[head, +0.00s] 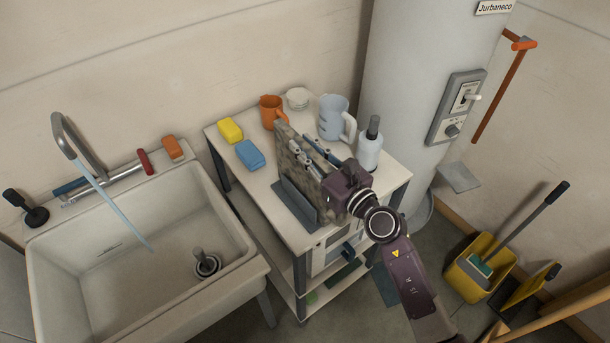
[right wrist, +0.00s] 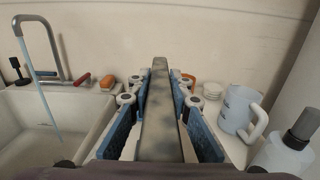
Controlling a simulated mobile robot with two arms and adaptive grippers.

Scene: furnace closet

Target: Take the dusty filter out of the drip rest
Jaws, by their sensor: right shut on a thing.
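The dusty filter (head: 291,148) is a mottled grey-brown panel. It stands upright above the small table in the head view, and its narrow top edge runs up the middle of the right wrist view (right wrist: 160,118). The drip rest (head: 296,203) is a blue-grey holder on the table top. The filter's lower part is behind its front plate, so I cannot tell whether it touches the base. My right gripper (head: 313,157) is shut on the filter from above, with blue finger pads on both sides of it. My left gripper is not in view.
On the table (head: 262,196) are a yellow sponge (head: 230,130), a blue sponge (head: 250,154), an orange mug (head: 271,111), a white bowl (head: 297,98), a pale jug (head: 333,117) and a bottle (head: 369,151). A sink (head: 125,250) stands left; a tank (head: 425,75) stands behind right.

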